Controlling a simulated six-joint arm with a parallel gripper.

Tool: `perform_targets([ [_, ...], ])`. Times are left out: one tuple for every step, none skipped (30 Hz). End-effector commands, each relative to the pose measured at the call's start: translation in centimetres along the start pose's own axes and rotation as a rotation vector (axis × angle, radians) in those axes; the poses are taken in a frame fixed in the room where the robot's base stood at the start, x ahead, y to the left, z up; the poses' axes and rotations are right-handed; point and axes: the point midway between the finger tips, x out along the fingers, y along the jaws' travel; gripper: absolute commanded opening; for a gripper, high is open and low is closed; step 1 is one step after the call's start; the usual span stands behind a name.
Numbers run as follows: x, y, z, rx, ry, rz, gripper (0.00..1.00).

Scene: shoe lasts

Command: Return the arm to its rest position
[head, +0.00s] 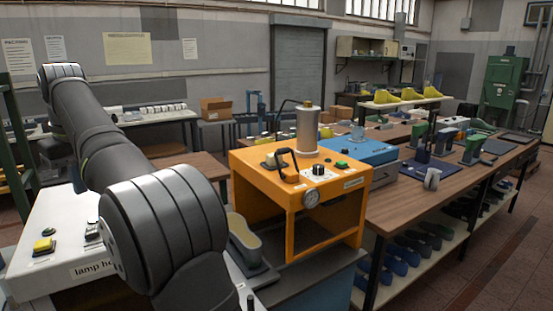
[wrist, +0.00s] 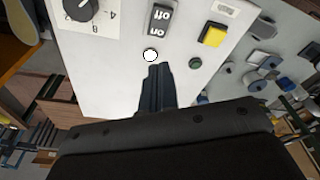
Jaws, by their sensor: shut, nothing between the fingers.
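My arm (head: 165,230) fills the left of the head view, and its gripper end is out of that view. In the wrist view my gripper (wrist: 157,70) points up the picture with its dark fingers together and nothing between them. Behind the fingertips is a white control panel with a dial (wrist: 80,8), a black rocker switch (wrist: 159,20), a white round button (wrist: 151,55), a yellow square button (wrist: 213,35) and a green button (wrist: 195,63). I cannot tell whether the fingers touch the panel.
The white lamp housing (head: 45,255) lies beside and partly behind my arm. An orange machine (head: 265,195) with a gauge and a blue unit (head: 360,152) stand to the right. A wooden bench (head: 420,195) holds shoe lasts. Open floor (head: 500,270) lies at the far right.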

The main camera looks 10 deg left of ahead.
Motion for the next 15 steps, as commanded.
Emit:
perform_targets([
  [-0.5,-0.1,0.5,0.005,0.013,0.002,0.0],
  [-0.6,-0.1,0.7,0.008,0.021,0.004,0.0],
  [-0.9,-0.2,0.9,0.012,0.032,0.005,0.0],
  [-1.1,-0.2,1.1,0.014,0.04,0.007,0.0],
  [-1.2,-0.2,1.2,0.017,0.048,0.008,0.0],
  [-1.5,-0.3,1.4,0.021,0.06,0.01,0.0],
  [-1.7,-0.3,1.6,0.023,0.068,0.011,0.0],
  [-1.8,-0.3,1.8,0.026,0.076,0.013,0.0],
  [-2.1,-0.4,2.1,0.03,0.089,0.015,0.0],
  [-2.3,-0.5,2.3,0.033,0.096,0.016,0.0],
  [-2.5,-0.5,2.5,0.036,0.105,0.017,0.0],
  [-2.7,-0.6,2.8,0.04,0.117,0.019,0.0],
  [-2.9,-0.6,3.0,0.043,0.125,0.02,0.0],
  [-3.1,-0.6,3.1,0.046,0.135,0.022,0.0],
  [-3.3,-0.7,3.5,0.05,0.145,0.023,0.0],
])
